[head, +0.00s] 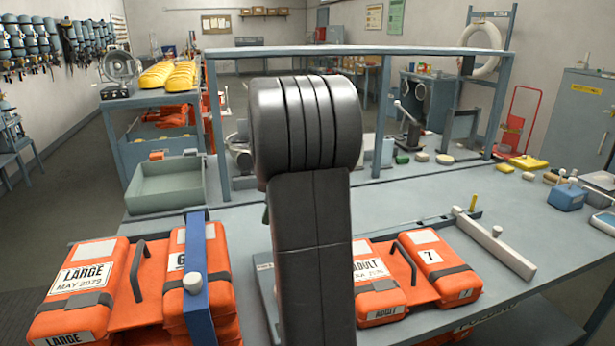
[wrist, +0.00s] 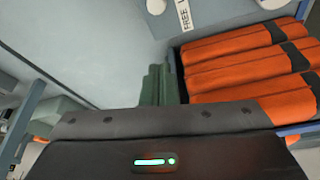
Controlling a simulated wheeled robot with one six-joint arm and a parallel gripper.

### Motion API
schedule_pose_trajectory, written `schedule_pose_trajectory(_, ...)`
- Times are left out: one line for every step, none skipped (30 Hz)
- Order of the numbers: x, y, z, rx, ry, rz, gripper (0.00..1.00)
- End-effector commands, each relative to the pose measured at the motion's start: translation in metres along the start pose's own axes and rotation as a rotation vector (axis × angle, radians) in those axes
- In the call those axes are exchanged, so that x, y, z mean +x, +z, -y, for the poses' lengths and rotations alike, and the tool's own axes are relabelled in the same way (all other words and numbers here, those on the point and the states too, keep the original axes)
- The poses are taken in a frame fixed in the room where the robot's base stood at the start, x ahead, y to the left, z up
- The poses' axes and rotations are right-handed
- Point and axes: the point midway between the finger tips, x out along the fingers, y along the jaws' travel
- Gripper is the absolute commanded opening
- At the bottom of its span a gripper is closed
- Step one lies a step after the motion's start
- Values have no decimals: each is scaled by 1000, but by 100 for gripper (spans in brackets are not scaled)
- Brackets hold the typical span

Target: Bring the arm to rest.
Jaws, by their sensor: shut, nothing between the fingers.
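My gripper (wrist: 159,72) shows in the wrist view as two grey-green fingers close together, shut and empty. They reach out over the grey bench top, beside orange packs (wrist: 240,70) on the right. In the head view my own black arm link stands upright in the middle and hides the gripper and part of the bench.
The bench (head: 420,190) carries orange packs labelled LARGE (head: 80,275) at left and ADULT (head: 420,265) at right. A blue bar (head: 198,280) crosses the left packs. A green-grey bin (head: 165,187) stands behind. A blue rail frame (head: 400,51) spans the bench.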

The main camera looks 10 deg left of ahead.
Motion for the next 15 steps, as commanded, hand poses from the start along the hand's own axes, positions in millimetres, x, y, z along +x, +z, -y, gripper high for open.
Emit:
schedule_pose_trajectory(7,0,0,0,-2,0,0)
schedule_pose_trajectory(12,0,0,0,-3,0,0)
schedule_pose_trajectory(20,0,1,0,-4,1,0)
schedule_pose_trajectory(25,0,1,0,-5,1,0)
schedule_pose_trajectory(31,0,1,0,-5,1,0)
schedule_pose_trajectory(39,0,1,-1,-5,1,0)
schedule_pose_trajectory(44,-4,2,-3,-6,1,0)
schedule_pose_trajectory(49,-8,2,-4,-6,0,0)
schedule_pose_trajectory(58,-13,3,-5,-7,0,0)
schedule_pose_trajectory(64,-16,4,-5,-8,0,0)
schedule_pose_trajectory(69,-19,5,-6,-7,-1,0)
schedule_pose_trajectory(78,-23,7,-7,-7,0,0)
schedule_pose_trajectory(84,-26,8,-7,-9,0,0)
schedule_pose_trajectory(89,-29,10,-8,-8,0,0)
schedule_pose_trajectory(97,-33,12,-10,-7,1,0)
